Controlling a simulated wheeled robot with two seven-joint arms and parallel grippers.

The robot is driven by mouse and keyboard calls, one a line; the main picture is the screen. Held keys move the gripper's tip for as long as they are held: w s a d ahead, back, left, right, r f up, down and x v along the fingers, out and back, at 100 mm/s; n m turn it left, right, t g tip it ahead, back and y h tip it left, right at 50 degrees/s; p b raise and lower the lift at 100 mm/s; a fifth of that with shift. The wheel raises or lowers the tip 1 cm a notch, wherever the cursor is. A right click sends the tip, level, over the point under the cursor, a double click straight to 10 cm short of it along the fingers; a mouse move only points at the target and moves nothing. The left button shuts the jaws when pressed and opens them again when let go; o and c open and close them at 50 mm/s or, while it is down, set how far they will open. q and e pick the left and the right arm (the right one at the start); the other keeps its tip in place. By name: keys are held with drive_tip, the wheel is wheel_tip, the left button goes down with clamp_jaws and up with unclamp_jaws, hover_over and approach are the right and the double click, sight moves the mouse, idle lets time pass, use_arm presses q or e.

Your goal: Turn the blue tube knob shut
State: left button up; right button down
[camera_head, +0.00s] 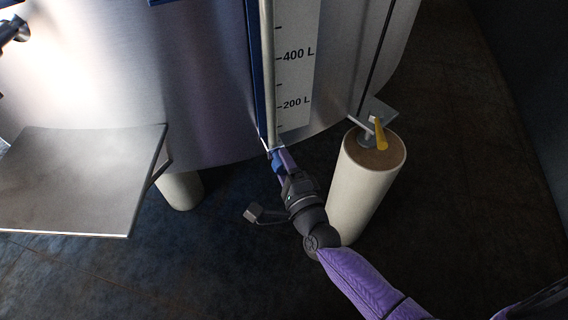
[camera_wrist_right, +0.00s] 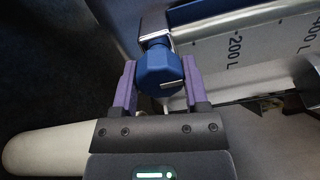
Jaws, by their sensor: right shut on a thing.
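The blue tube knob (camera_wrist_right: 158,72) sits between the two purple fingers of my right gripper (camera_wrist_right: 160,88) in the right wrist view, at the lower end of the gauge tube. In the head view the knob (camera_head: 277,162) shows as a small blue patch below the scale, partly hidden by the fingers. My right gripper (camera_head: 281,160) is shut on the knob from below. At the left edge of the head view a dark gripper part (camera_head: 14,32) shows, with its fingers not clear.
The white gauge scale (camera_head: 296,70) runs up the steel tank (camera_head: 200,80). A white tank leg (camera_head: 368,190) with a yellow-handled fitting (camera_head: 380,133) above stands right of my right gripper. A metal shelf (camera_head: 80,180) juts out at left. The dark floor is open at lower right.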

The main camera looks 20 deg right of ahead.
drive_tip(key=shift+c, duration=1.7)
unclamp_jaws()
drive_tip(key=shift+o, duration=1.2)
use_arm(q)
drive_tip(key=shift+s, duration=0.4)
drive_tip(key=shift+r, duration=0.1)
drive_tip(key=shift+w+r+p, duration=0.8)
drive_tip(key=shift+r+p, duration=0.2)
drive_tip(key=shift+p, duration=0.2)
use_arm(e)
drive_tip(key=s, duration=1)
drive_tip(key=shift+d+f, duration=0.2)
drive_tip(key=shift+d, duration=0.05)
use_arm(q)
drive_tip(key=shift+s, duration=0.25)
